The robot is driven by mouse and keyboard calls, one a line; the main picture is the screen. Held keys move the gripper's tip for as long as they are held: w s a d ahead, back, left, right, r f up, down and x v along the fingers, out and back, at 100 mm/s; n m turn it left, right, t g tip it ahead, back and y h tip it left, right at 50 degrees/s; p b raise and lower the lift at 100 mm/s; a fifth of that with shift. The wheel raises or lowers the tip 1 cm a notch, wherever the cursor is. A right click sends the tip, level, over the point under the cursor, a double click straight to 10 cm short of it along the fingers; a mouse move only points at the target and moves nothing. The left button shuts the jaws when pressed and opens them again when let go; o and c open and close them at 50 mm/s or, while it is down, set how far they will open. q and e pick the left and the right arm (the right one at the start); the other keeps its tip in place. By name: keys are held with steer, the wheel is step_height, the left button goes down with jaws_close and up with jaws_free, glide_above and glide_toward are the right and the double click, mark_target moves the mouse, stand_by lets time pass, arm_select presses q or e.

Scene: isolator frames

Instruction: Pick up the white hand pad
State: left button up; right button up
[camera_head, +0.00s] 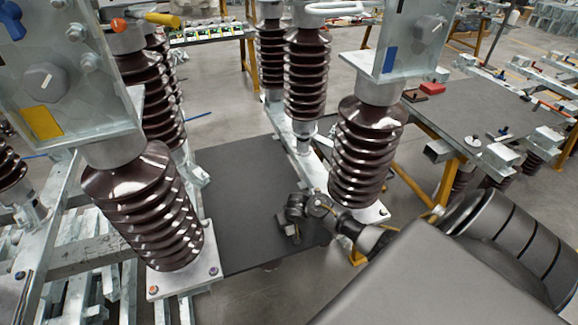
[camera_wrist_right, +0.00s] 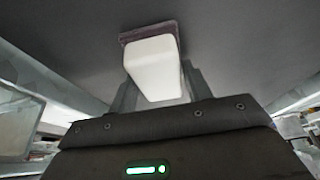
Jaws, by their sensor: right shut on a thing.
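The white hand pad (camera_wrist_right: 154,68) is in the right wrist view, a pale rounded block with a dark reddish-brown edge at its far end. My right gripper (camera_wrist_right: 160,88) has its two grey fingers on either side of the pad and is shut on it. In the head view, my right arm comes in from the lower right and the right gripper (camera_head: 291,232) is over the dark grey table (camera_head: 240,190). I cannot make out the pad there. Whether the pad touches the surface behind it is not clear. My left gripper is not in view.
Tall brown ribbed insulators (camera_head: 150,215) stand left of the table, and another (camera_head: 362,155) stands close beside my right arm. More insulators (camera_head: 306,75) stand behind. A second table (camera_head: 470,115) with metal parts is at the right. The dark table's middle is bare.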

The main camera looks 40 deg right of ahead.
steer(key=shift+r, duration=0.1)
step_height(320, 180, up, 18)
steer(key=p, duration=0.7)
